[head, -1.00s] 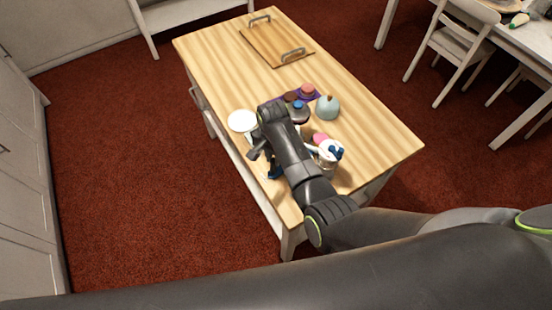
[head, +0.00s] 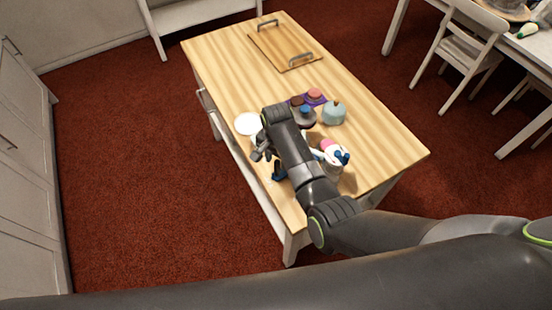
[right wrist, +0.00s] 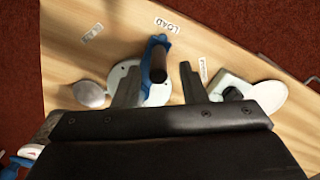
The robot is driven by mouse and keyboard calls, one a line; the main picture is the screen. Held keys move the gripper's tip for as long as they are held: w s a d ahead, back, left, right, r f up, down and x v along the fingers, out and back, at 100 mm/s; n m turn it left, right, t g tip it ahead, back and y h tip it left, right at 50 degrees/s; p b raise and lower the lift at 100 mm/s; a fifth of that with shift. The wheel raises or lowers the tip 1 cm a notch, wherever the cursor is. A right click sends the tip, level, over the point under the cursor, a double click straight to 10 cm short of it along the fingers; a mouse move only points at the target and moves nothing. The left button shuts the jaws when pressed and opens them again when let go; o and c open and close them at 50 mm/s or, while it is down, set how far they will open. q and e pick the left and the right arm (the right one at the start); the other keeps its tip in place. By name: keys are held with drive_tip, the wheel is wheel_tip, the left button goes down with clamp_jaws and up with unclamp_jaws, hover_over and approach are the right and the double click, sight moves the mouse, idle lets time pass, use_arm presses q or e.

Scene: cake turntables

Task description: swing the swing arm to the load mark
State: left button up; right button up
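The blue swing arm (right wrist: 154,52) sits on a round pale base (right wrist: 122,72) in the right wrist view. Its blue end lies close to the LOAD label (right wrist: 167,25), and a dark upright knob stands on it. My right gripper (right wrist: 159,75) is open, its two fingers on either side of the knob, with visible gaps. My forearm hides much of the base there. My left gripper is not in view.
A white disc (right wrist: 268,96) lies at the right of the wrist view; a grey round knob (right wrist: 90,94) is at the left.

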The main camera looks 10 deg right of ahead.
wheel_tip(320, 180, up, 3)
drive_tip(key=p, duration=0.2)
drive_tip(key=shift+p, duration=0.35)
drive_tip(key=shift+r, duration=2)
drive_tip(key=shift+d, duration=0.1)
